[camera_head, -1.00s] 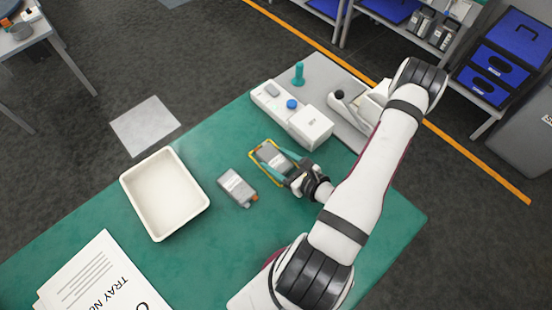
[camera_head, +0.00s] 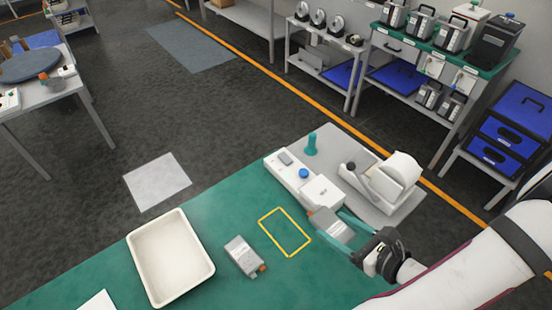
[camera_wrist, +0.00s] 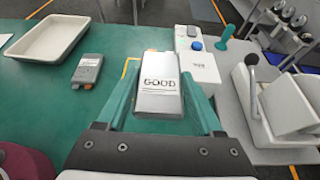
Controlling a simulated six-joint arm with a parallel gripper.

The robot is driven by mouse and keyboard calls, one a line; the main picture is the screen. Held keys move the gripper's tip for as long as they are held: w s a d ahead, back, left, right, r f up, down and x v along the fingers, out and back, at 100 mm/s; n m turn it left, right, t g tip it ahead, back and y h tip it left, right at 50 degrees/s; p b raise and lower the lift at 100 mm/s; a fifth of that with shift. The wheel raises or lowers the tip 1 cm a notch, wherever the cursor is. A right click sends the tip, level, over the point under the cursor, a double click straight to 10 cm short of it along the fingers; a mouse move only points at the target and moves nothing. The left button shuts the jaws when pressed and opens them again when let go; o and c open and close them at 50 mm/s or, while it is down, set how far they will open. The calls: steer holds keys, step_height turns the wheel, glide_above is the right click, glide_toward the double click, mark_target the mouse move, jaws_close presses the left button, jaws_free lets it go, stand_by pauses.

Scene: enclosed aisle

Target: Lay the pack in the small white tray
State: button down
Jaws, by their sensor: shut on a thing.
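My gripper (camera_head: 352,240) is shut on a grey pack (camera_head: 331,224), held between its teal fingers above the green table. In the wrist view the held pack (camera_wrist: 158,84) shows the word "GOOD" on its face. The small white tray (camera_head: 208,262) lies at the left of the table and is empty. It also shows at the upper left of the wrist view (camera_wrist: 27,54). A second grey pack (camera_head: 243,257) with an orange end lies on the table between the tray and a yellow outline (camera_head: 264,222). My gripper is well to the right of the tray.
A white device with a blue button (camera_head: 303,173) stands at the table's back, just behind the held pack. A grey mat (camera_head: 325,143) beside it bears a teal peg (camera_head: 311,145) and a white lever machine (camera_head: 390,180). White paper (camera_head: 98,301) lies at the front left.

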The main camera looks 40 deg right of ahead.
steer(key=w+a+r+n+g+y, duration=0.1)
steer(key=w+a+r+n+y, duration=0.2)
steer(key=w, duration=0.4)
steer(key=w+a+r+n+g+y, duration=0.1)
steer(key=w+r+n+y, duration=0.2)
steer(key=w+r, duration=0.35)
steer(key=w+a+r+n+g+y, duration=0.25)
steer(key=w+a+r, duration=0.3)
steer(key=a, duration=0.35)
steer(key=w+a+r+n+g+y, duration=0.1)
steer(key=w+a+r+n+y, duration=0.25)
steer(key=a+r, duration=0.4)
steer(key=s+d+f+m+t+h, duration=0.1)
steer(key=s+d+f, duration=0.1)
steer(key=d+f, duration=0.35)
steer(key=s+d+f+m+h, duration=0.1)
steer(key=s+d+f, duration=0.2)
steer(key=f, duration=0.6)
steer(key=s+d+f+m+t+h, duration=0.1)
steer(key=s+d+f, duration=0.1)
steer(key=d+f, duration=0.45)
glide_above(228, 226)
steer(key=shift+g, duration=0.25)
step_height(228, 226, down, 8)
steer(key=shift+f, duration=0.25)
step_height(228, 226, down, 3)
steer(key=shift+f, duration=0.4)
